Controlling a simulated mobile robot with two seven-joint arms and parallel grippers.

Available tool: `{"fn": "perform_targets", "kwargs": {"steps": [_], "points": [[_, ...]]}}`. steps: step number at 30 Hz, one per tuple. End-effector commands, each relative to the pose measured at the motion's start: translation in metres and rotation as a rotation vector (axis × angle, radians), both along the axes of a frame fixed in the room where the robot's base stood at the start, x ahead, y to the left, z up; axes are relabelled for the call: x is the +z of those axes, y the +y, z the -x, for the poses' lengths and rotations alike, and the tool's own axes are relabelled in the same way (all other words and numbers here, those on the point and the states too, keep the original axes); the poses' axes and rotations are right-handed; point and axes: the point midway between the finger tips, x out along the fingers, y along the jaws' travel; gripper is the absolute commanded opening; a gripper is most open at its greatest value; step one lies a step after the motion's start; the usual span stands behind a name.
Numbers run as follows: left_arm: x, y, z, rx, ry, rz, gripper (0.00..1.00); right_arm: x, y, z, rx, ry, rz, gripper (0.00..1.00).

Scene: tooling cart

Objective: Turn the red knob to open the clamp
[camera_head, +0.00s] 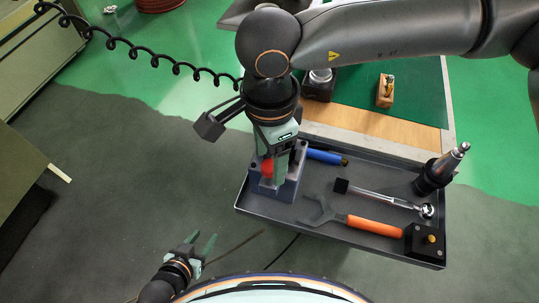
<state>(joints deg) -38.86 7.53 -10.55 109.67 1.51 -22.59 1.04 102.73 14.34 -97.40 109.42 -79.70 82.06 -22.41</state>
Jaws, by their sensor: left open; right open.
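The red knob (267,168) shows at the left side of a grey-blue clamp block (287,189), which stands at the left end of the dark tray. My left gripper (200,242) is open and empty, low over the floor to the left of the tray.
The dark tray (330,236) also holds a blue-handled tool (325,157), a ratchet (375,195), an orange-handled wrench (374,226), a black block (426,242) and an upright tool holder (438,172). A green-topped bench (415,95) lies behind. The floor at left is clear.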

Motion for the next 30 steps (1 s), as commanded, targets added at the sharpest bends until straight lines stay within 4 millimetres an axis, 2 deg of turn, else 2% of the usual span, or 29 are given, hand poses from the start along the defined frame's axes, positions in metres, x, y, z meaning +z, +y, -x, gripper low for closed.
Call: {"fn": "perform_targets", "kwargs": {"steps": [4, 12, 30], "points": [[0.001, 0.0, 0.0002, 0.0, 0.0, 0.0, 0.5, -0.0091, 0.0, 0.0006, 0.001, 0.001, 0.0, 0.67], [0.0008, 0.0, 0.0003, 0.0, 0.001, 0.0, 0.5, -0.0105, 0.0002, 0.0004, 0.001, 0.0, -0.001, 0.67], [0.0008, 0.0, 0.0006, 0.0, 0.001, 0.0, 0.5, -0.01, 0.0, 0.0006, 0.001, 0.001, 0.0, 0.0]]}}
